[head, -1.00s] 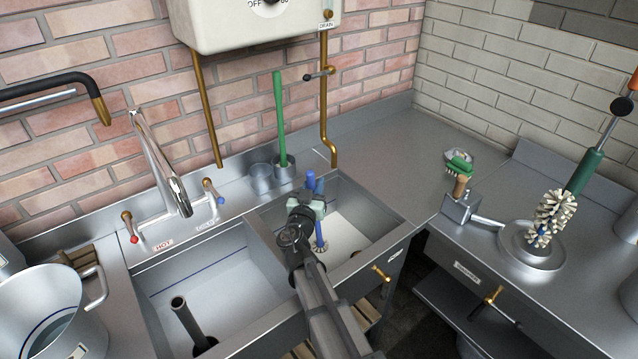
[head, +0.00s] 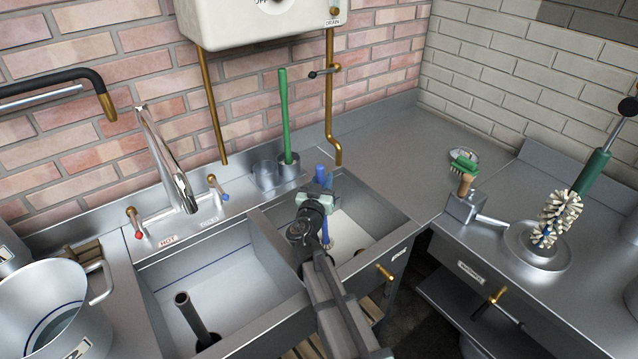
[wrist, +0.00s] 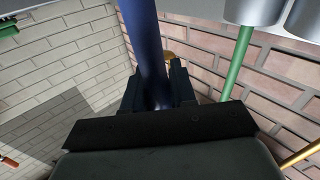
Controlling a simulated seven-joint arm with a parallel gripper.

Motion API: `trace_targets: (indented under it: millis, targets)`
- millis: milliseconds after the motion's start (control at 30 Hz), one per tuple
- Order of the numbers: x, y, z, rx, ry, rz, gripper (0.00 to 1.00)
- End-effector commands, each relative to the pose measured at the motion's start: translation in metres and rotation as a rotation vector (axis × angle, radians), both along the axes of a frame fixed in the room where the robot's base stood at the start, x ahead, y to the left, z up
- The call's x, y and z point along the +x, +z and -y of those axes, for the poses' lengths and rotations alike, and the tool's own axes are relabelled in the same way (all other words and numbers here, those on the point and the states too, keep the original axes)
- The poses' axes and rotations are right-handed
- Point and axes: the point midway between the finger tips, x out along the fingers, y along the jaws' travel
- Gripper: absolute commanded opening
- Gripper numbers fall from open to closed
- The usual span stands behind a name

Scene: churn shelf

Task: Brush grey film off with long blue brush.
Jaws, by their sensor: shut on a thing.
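My gripper (head: 318,203) is shut on the long blue brush (head: 326,233) over the right sink basin (head: 372,228). The handle stands roughly upright, its top above my gripper and its lower shaft reaching down into the basin. My arm hides part of the brush, and I cannot tell whether its head touches the basin floor. In the wrist view the blue shaft (wrist: 143,45) sits between the dark jaws (wrist: 158,92). I cannot make out the grey film clearly in either view.
A green-handled brush (head: 285,110) stands in a metal cup behind the basin. The tap (head: 166,160) and a dark standpipe (head: 190,315) are at the left basin. A brass drain pipe (head: 330,105) hangs behind.

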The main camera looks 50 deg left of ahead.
Motion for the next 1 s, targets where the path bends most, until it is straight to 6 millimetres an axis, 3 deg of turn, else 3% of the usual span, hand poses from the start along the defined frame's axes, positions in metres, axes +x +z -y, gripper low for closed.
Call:
trace_targets:
  millis: [600,1000]
  targets:
    - [-0.028,0.001,0.014,0.002,0.000,0.001,0.00]
    - [-0.029,0.005,0.014,0.003,0.000,0.001,0.00]
